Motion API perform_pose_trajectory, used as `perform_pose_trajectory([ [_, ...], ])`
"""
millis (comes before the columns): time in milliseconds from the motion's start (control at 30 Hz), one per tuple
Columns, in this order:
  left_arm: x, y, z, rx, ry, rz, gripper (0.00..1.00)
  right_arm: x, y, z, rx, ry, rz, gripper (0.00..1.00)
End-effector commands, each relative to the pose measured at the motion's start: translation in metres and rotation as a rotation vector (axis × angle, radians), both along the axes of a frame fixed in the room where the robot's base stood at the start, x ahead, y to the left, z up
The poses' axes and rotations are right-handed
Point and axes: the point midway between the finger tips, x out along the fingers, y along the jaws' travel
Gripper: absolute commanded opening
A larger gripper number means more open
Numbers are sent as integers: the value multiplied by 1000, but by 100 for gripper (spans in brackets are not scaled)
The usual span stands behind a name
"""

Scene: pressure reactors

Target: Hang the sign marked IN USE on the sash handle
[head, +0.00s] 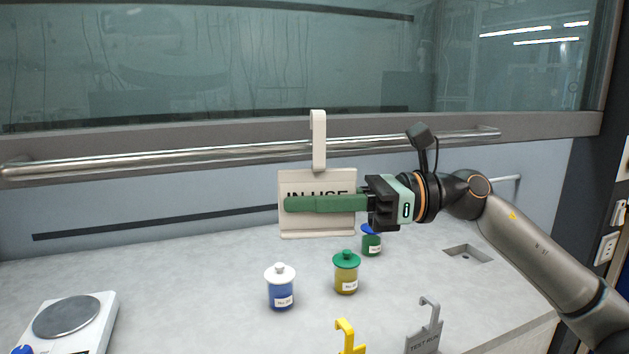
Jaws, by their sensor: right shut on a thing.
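The cream sign marked IN USE (318,224) hangs upright in front of the sash, its lettering partly hidden by a green finger. Its white hook (318,140) rises above the plate and overlaps the sash handle (200,155) in the picture; I cannot tell whether it touches the bar. The handle is a long metal bar across the sash's lower frame. My right gripper (325,203) is shut on the sign, reaching in from the right. My left gripper is not in view.
Below are a blue jar (281,290), a yellow jar with green lid (346,274) and a green jar (371,244). A yellow hook (347,336) and a grey TEST RUN sign (424,332) stand at the front. A hotplate (68,318) is at left.

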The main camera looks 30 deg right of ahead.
Motion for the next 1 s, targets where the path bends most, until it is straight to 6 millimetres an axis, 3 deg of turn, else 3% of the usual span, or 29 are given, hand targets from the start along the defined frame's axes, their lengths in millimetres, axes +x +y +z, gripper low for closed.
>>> perform_pose_trajectory([
  [167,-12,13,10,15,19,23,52,12,-3,5,3,1,0,0],
  [200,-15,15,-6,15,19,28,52,12,-2,-8,0,0,1,0],
  [367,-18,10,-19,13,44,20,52,11,-2,-18,0,-1,0,0],
  [867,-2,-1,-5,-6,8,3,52,11,-2,-22,0,-1,1,0],
  [900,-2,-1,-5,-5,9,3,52,11,-2,-22,0,-1,1,11],
  [1000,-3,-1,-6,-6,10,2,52,11,-2,-22,0,-1,1,22],
])
